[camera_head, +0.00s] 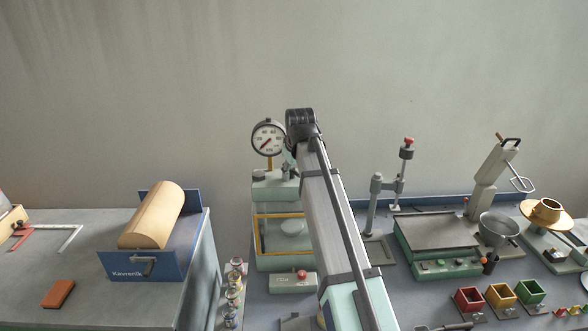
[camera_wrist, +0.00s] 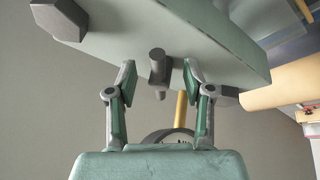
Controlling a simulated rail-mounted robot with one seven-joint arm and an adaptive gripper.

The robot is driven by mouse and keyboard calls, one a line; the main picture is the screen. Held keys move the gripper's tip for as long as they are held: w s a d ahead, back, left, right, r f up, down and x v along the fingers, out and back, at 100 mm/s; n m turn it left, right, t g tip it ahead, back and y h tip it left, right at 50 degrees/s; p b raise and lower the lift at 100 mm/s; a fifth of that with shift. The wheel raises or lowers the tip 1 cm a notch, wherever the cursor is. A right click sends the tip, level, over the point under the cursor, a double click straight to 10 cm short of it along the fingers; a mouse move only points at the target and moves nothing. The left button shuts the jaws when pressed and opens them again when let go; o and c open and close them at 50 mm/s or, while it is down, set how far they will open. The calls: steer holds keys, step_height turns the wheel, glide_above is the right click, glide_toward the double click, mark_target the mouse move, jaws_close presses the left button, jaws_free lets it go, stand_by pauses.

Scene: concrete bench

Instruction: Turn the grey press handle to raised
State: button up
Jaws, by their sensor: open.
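The press (camera_head: 275,188) is a pale green block with a dial gauge (camera_head: 268,138) above it, left of centre in the head view. My arm crosses in front of its right side. In the wrist view the press's green body (camera_wrist: 225,40) fills the top. A short grey peg (camera_wrist: 158,62), which appears to be the press handle, sticks out from it. My gripper (camera_wrist: 159,72) is open, with one finger on each side of the peg and gaps on both sides. Contact depth cannot be told. The gauge (camera_wrist: 170,135) is partly hidden behind my gripper. My fingers are hidden in the head view.
A grey stand with a red knob (camera_head: 407,142), a green scale-like device (camera_head: 440,245) and a mixer (camera_head: 490,180) stand to the right. Coloured boxes (camera_head: 500,296) are in front. A blue-sided unit with a tan roll (camera_head: 152,215) stands on the left bench.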

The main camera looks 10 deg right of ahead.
steer(key=shift+f, duration=0.1)
jaws_close()
steer(key=shift+d, duration=0.1)
stand_by(0.3)
steer(key=n, duration=0.2)
steer(key=n+y, duration=0.2)
steer(key=n, duration=0.1)
steer(key=shift+w+d+n+g+b, duration=0.3)
steer(key=shift+w+d+b, duration=0.05)
steer(key=n, duration=0.1)
steer(key=n+y, duration=0.1)
steer(key=n+b, duration=0.1)
steer(key=shift+w+d+g+y, duration=0.15)
steer(key=shift+w+g+y, duration=0.15)
steer(key=shift+g, duration=0.1)
steer(key=shift+n+g+y+b, duration=0.35)
steer(key=shift+n+g+y, duration=0.05)
steer(key=shift+n, duration=1)
